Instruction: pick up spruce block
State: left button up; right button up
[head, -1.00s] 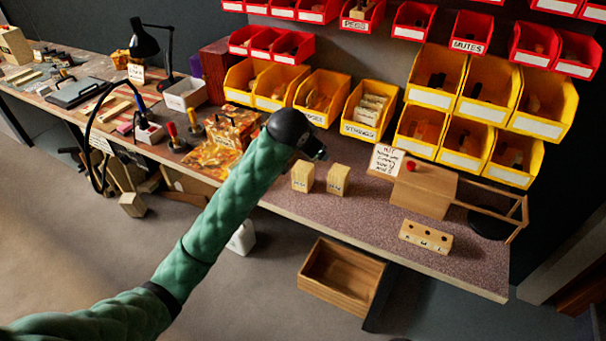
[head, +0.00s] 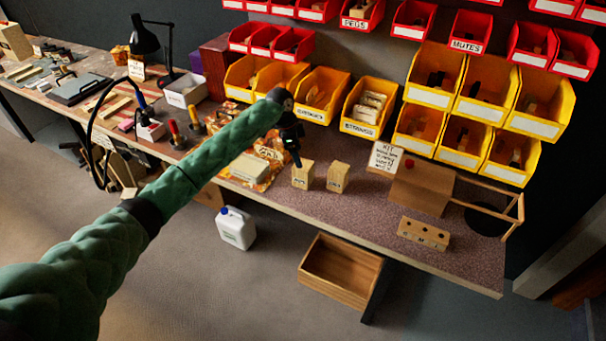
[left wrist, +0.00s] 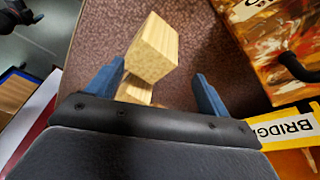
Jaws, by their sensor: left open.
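Two pale wooden blocks stand upright side by side on the bench: a left block (head: 302,176) and a right block (head: 338,177). Each has a small label too blurred to read, so I cannot tell which is spruce. My left gripper (head: 297,158) points down at the top of the left block in the head view. In the left wrist view its blue fingers (left wrist: 158,70) are open, with a pale block (left wrist: 153,48) showing in the gap between them. Part of another pale wooden piece (left wrist: 135,91) shows behind the gripper edge. My right gripper is out of view.
A wooden box with a sign (head: 420,190) and a drilled wooden stand (head: 424,233) are to the right. Yellow bins (head: 368,107) line the back. A pale slab on patterned cloth (head: 249,168) lies left of the blocks. The bench front is mostly clear.

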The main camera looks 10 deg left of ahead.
aim_at(310, 185)
pick_arm(q)
jog(key=shift+s+a+f+m+g+h, duration=0.1)
jog(key=shift+f+m+g+h, duration=0.2)
jog(key=shift+f+m+g, duration=0.15)
jog(key=shift+s+f+m, duration=0.15)
jog(key=shift+m, duration=0.3)
jog(key=shift+s+d+m+g+h, duration=0.25)
jog(key=shift+d+m+h, duration=0.2)
jog(key=shift+m, duration=1.35)
jog(key=shift+p+x, duration=0.55)
jog(key=shift+x, duration=0.6)
jog(key=shift+a+p+x, duration=0.15)
jog(key=shift+p+x, duration=0.6)
jog(key=shift+x, duration=0.55)
jog(key=shift+a+p+x, duration=0.2)
jog(key=shift+p+x, duration=0.55)
jog(key=shift+x, duration=0.55)
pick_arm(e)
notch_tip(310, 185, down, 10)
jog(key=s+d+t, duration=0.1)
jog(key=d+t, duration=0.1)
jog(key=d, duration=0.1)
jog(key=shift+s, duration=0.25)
pick_arm(q)
jog(key=shift+w+f, duration=0.15)
jog(key=shift+c, duration=0.4)
jog(key=c, duration=1.1)
